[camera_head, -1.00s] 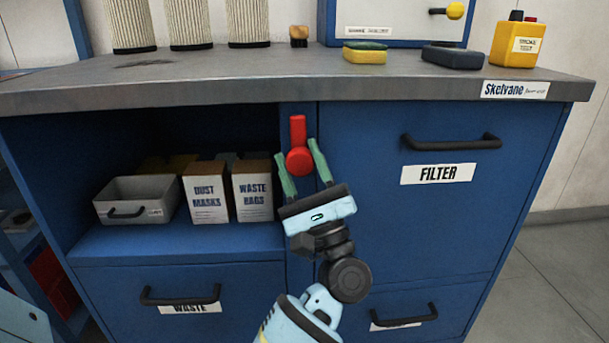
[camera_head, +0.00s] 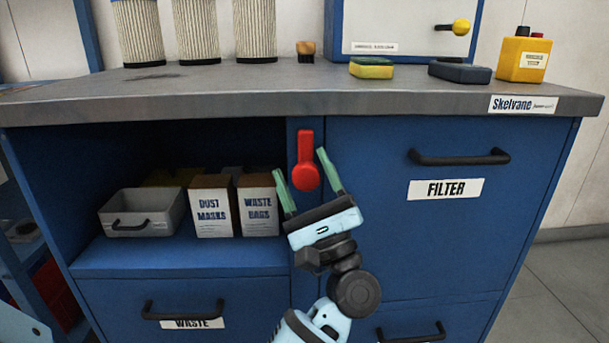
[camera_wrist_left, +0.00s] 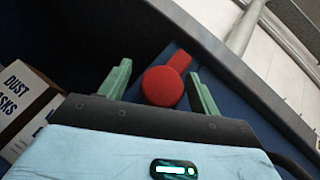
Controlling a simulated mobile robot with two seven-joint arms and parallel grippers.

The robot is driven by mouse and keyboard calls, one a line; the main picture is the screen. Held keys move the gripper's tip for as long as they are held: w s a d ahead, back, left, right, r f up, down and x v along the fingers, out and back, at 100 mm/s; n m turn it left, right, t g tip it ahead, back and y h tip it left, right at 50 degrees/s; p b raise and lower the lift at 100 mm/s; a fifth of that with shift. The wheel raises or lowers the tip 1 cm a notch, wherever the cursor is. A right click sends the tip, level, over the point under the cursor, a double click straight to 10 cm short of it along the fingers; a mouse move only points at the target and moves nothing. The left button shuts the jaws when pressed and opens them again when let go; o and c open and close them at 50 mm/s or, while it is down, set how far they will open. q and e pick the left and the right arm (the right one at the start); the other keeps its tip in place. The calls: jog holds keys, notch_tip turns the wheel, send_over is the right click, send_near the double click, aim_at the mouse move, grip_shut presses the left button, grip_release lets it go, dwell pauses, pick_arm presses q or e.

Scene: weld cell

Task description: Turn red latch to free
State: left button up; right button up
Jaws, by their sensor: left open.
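The red latch (camera_head: 306,163) is on the blue upright between the open shelf and the FILTER door. Its bar points up from a round knob at the lower end. My left gripper (camera_head: 302,172) is open, its two green fingers spread to either side of the knob. In the left wrist view the latch (camera_wrist_left: 165,85) shows between the open left gripper's fingers (camera_wrist_left: 158,82), with a gap on both sides. I cannot tell whether the fingertips reach as deep as the knob. My right gripper is not in view.
The FILTER door (camera_head: 375,240) with its black handle (camera_head: 459,158) is to the right. A grey bin (camera_head: 143,210) and boxes labelled DUST MASKS (camera_head: 212,207) and WASTE BAGS (camera_head: 258,207) stand on the left shelf. The grey worktop edge (camera_head: 250,105) overhangs above the latch.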

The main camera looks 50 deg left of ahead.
pick_arm(q)
jog(key=v, duration=0.7)
jog(key=shift+d+f, duration=0.25)
jog(key=shift+f, duration=0.05)
jog(key=shift+s, duration=0.1)
